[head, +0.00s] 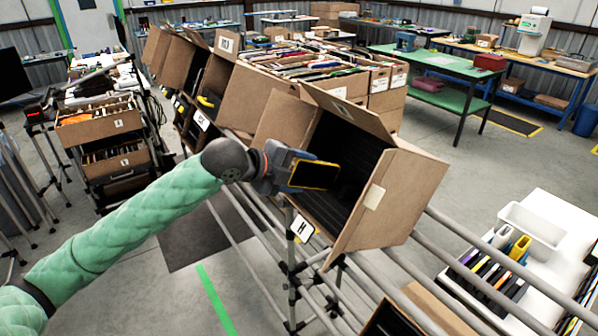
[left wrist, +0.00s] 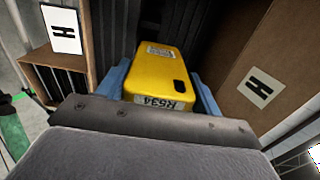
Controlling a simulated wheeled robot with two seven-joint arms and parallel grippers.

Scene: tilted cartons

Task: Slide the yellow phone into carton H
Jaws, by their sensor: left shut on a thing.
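The yellow phone (head: 314,175) is in my left gripper (head: 300,172), its dark face and yellow edge towards the head camera. In the left wrist view the phone's yellow back (left wrist: 158,72) shows between two blue fingers (left wrist: 160,90), with a camera hole and a label reading R534. Carton H (head: 400,195) is a tilted brown box with open flaps, a dark ribbed inside and a white H card below its mouth. The phone is at the carton's mouth; how deep it reaches is unclear. A brown panel with an H label (left wrist: 258,88) stands beside it. My right gripper is out of view.
Carton H rests on a rack of grey pipes (head: 460,240). Other tilted cartons (head: 255,95) stand to its left, and another open carton (head: 395,318) is at the bottom. A white table (head: 540,255) at the right bears a white bin and several upright phones.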

